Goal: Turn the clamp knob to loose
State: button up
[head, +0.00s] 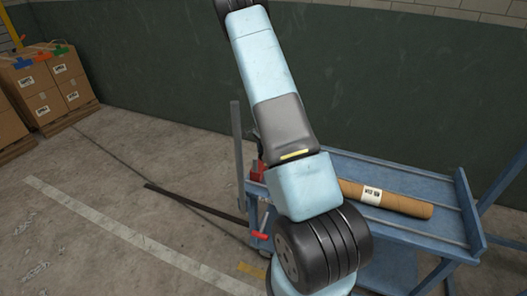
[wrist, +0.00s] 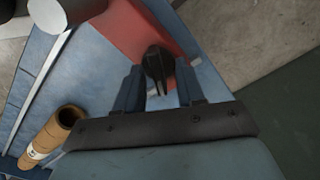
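The clamp knob (wrist: 158,62) is black, with a narrow pointer-like part, on a red clamp body (wrist: 125,30) in the wrist view. My gripper (wrist: 160,78) has its two blue fingers on either side of the knob. The fingers stand apart with the knob between their tips; I cannot make out firm contact. In the head view a red part (head: 258,171) shows at the left end of the blue bench, mostly behind my arm. The knob and my fingers are hidden there.
A brown roll (head: 390,198) with a white label lies on the blue bench (head: 420,178); it also shows in the wrist view (wrist: 55,135). A red-ended handle (head: 261,236) sticks out at the bench's left. Cartons (head: 48,85) stand far left. Floor between is mostly clear.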

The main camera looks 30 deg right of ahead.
notch_tip(320, 180, up, 14)
jog(key=shift+f, duration=0.2)
jog(key=shift+w, duration=0.1)
dwell(0.6)
